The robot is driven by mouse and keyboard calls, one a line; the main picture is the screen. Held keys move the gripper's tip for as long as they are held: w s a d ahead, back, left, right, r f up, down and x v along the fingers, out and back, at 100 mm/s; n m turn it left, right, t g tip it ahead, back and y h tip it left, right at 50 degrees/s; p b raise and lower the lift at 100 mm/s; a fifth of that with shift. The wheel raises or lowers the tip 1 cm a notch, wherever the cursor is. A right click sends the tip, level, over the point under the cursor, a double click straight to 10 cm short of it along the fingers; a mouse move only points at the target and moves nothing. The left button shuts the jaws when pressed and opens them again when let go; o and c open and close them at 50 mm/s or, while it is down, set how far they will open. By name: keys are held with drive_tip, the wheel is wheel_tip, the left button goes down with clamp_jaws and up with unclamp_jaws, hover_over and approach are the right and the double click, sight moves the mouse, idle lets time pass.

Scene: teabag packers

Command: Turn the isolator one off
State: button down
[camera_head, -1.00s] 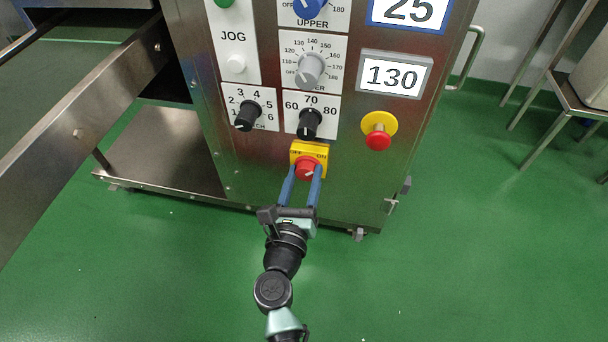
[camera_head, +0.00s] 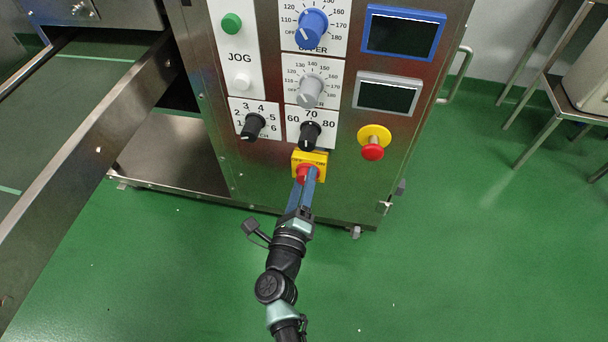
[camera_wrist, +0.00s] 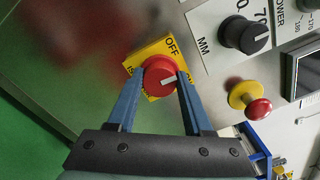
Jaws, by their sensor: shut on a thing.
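The isolator is a red rotary knob (camera_head: 306,174) on a yellow plate (camera_head: 310,157) marked OFF and ON, low on the steel machine panel. In the wrist view the red knob (camera_wrist: 160,76) sits between the blue fingers, and its white pointer mark is tilted. The word OFF shows on the yellow plate (camera_wrist: 146,54); part of the plate is hidden by the fingers. My gripper (camera_head: 307,178) is shut on the knob, with a finger on each side of it; it also fills the lower wrist view (camera_wrist: 157,95). Both panel displays, blue-framed (camera_head: 403,34) and grey-framed (camera_head: 388,95), are dark.
Above the isolator are black dials (camera_head: 310,135), a grey dial (camera_head: 310,92) and a blue dial (camera_head: 311,27). A red emergency button (camera_head: 373,152) on a yellow base is to the right. Green floor (camera_head: 450,260) is open in front; a steel table (camera_head: 560,95) stands at right.

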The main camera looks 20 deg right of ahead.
drive_tip(key=n+p, duration=0.2)
drive_tip(key=n, duration=0.2)
drive_tip(key=shift+n+p, duration=0.3)
drive_tip(key=shift+n, duration=0.1)
drive_tip(key=shift+f+n+p, duration=0.15)
drive_tip(key=shift+n+p, duration=0.9)
drive_tip(key=shift+n, duration=1.45)
drive_tip(key=shift+c, duration=1.5)
unclamp_jaws()
drive_tip(key=p+v, duration=0.5)
drive_tip(key=v, duration=0.8)
